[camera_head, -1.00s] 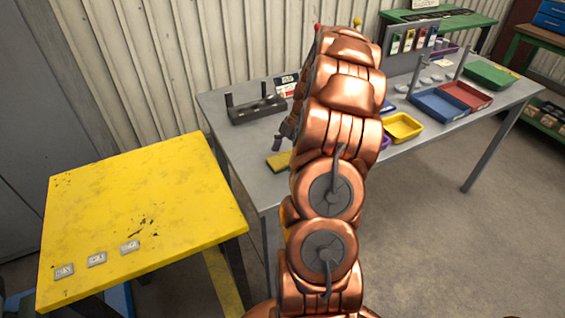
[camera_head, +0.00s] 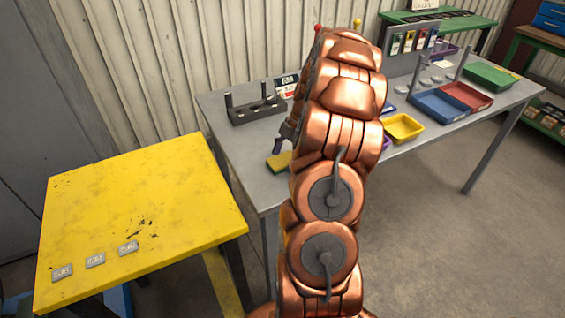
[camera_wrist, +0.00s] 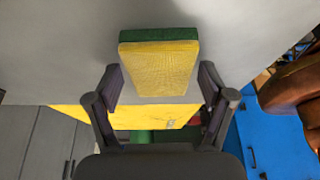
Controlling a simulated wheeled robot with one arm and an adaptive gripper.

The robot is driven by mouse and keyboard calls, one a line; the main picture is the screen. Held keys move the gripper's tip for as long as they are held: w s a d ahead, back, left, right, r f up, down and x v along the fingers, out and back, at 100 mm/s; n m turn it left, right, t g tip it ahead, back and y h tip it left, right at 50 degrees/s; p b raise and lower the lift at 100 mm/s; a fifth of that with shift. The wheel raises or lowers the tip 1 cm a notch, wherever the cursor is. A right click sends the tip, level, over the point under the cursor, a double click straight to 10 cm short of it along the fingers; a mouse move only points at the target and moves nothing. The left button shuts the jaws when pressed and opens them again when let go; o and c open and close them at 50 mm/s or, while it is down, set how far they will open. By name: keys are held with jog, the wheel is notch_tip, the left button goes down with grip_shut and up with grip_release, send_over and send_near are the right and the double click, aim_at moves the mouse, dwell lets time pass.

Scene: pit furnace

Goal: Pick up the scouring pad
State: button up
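The scouring pad (camera_wrist: 158,66), yellow with a green layer, lies on the grey table (camera_wrist: 50,50). In the head view the pad (camera_head: 279,161) is near the table's front left part, partly hidden behind my arm. My gripper (camera_wrist: 160,88) is open in the wrist view, with one finger on each side of the pad's near end. Both fingers look apart from the pad. In the head view my gripper (camera_head: 281,142) shows only in part, just above the pad.
A yellow table (camera_head: 140,205) with several small plates stands at the left. A dark holder with two posts (camera_head: 257,110) stands behind the pad. Yellow (camera_head: 403,127), blue (camera_head: 440,105) and red (camera_head: 468,96) trays are farther right.

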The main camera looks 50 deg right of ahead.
aim_at(279, 161)
jog(key=c, duration=0.8)
jog(key=shift+r+p, duration=0.3)
jog(key=shift+p, duration=0.3)
jog(key=shift+r+p, duration=0.15)
jog(key=shift+p, duration=0.2)
jog(key=shift+w+b, duration=0.1)
jog(key=shift+b, duration=0.3)
notch_tip(279, 161, up, 3)
jog(key=shift+f+b, duration=0.1)
jog(key=shift+b, duration=0.5)
jog(key=shift+s+a+r, duration=0.1)
jog(key=shift+s+r, duration=0.1)
jog(key=shift+s, duration=0.05)
jog(key=s+a+b, duration=0.1)
jog(key=s, duration=0.4)
jog(key=s+a+r+b, duration=0.1)
jog(key=s+a, duration=0.1)
jog(key=s, duration=0.3)
jog(key=s+a+b, duration=0.2)
jog(key=s, duration=0.2)
jog(key=shift+s+r, duration=0.2)
jog(key=shift+s, duration=0.2)
